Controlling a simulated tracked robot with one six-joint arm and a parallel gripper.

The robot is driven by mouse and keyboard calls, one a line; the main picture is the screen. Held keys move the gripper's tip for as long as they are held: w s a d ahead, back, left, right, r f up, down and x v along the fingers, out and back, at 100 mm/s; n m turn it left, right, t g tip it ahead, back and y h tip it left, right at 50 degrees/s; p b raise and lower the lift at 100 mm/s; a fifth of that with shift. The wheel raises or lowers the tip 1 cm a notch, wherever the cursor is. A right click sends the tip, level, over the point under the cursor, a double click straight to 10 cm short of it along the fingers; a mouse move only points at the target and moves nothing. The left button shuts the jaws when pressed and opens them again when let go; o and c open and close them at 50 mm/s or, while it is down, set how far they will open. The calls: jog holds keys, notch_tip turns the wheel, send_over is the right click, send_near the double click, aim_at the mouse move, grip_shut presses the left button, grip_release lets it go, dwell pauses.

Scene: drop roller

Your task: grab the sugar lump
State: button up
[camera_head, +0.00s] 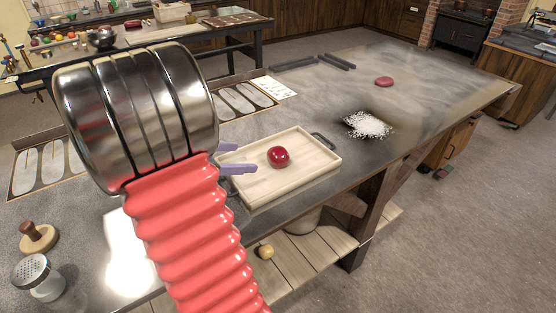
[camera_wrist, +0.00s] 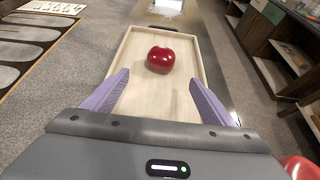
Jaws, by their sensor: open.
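A glossy red rounded lump (camera_head: 278,157) sits in a pale wooden tray (camera_head: 246,182); it is the only lump in the tray, and I cannot tell whether it is the sugar lump. In the wrist view the red lump (camera_wrist: 160,60) lies in the tray (camera_wrist: 150,98), ahead of and between the lines of my two lavender fingers. My gripper (camera_head: 248,159) is open and empty, left of the lump over the tray's left side in the head view. Its fingers (camera_wrist: 159,77) stand wide apart in the wrist view and do not touch the lump.
A white granular heap (camera_head: 367,124) lies on the dark bench beyond the tray. A flat red disc (camera_head: 384,81) lies farther back. The tray has a dark handle (camera_head: 324,141). A metal-topped shaker (camera_head: 38,276) and wooden knob (camera_head: 38,236) stand at near left.

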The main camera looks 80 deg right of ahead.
send_near(281, 158)
jog(key=shift+x, duration=0.95)
jog(key=shift+w+d, duration=0.1)
jog(key=shift+w, duration=0.05)
jog(key=shift+x, duration=2.6)
jog(key=c, duration=1.3)
jog(key=shift+o, duration=0.2)
jog(key=shift+r, duration=0.15)
notch_tip(281, 158, up, 10)
